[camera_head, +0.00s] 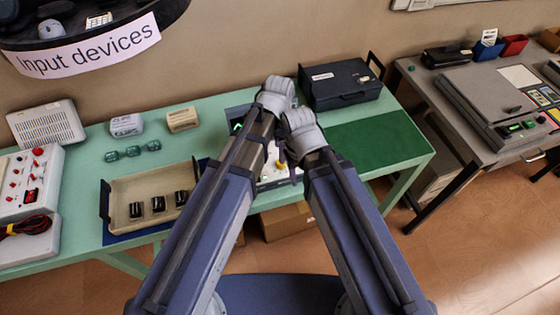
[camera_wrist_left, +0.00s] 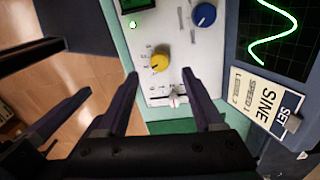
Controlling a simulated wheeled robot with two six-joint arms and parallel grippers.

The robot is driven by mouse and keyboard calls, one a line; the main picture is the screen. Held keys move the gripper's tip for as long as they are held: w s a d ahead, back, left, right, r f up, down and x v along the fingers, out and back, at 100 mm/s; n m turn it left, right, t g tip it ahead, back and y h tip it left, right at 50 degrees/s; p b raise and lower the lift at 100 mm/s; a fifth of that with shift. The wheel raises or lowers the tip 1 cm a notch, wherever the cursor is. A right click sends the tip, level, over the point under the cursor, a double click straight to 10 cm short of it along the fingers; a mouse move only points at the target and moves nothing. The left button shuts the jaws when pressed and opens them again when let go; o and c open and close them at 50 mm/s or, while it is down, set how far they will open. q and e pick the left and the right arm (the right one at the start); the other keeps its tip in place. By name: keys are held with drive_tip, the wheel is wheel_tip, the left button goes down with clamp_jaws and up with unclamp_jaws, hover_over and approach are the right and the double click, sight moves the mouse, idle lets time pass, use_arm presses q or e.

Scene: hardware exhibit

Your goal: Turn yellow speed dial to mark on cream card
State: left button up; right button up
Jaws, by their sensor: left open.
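The yellow dial (camera_wrist_left: 160,62) sits on a white panel (camera_wrist_left: 140,40), with small marks beside it; its pointer is too small to read surely. It also shows between my arms in the head view (camera_head: 282,164). The cream card (camera_wrist_left: 266,100), reading SINE, SPEED 1 and a level line, hangs by the scope screen (camera_wrist_left: 272,35). My left gripper (camera_wrist_left: 161,73) is open, its fingertips apart and on either side of the dial in the picture; I see no contact.
A blue dial (camera_wrist_left: 204,15) and a white slider (camera_wrist_left: 174,98) are on the same panel. A black case (camera_head: 340,84) stands behind right. A green mat (camera_head: 375,143) lies clear on the right. A tray (camera_head: 145,190) with black blocks lies left.

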use_arm(q)
wheel_tip(320, 180, down, 6)
drive_tip(key=b, duration=0.4)
drive_tip(key=shift+s+r+b, duration=0.15)
drive_tip(key=shift+b, duration=0.25)
drive_tip(key=shift+r, duration=0.1)
clamp_jaws()
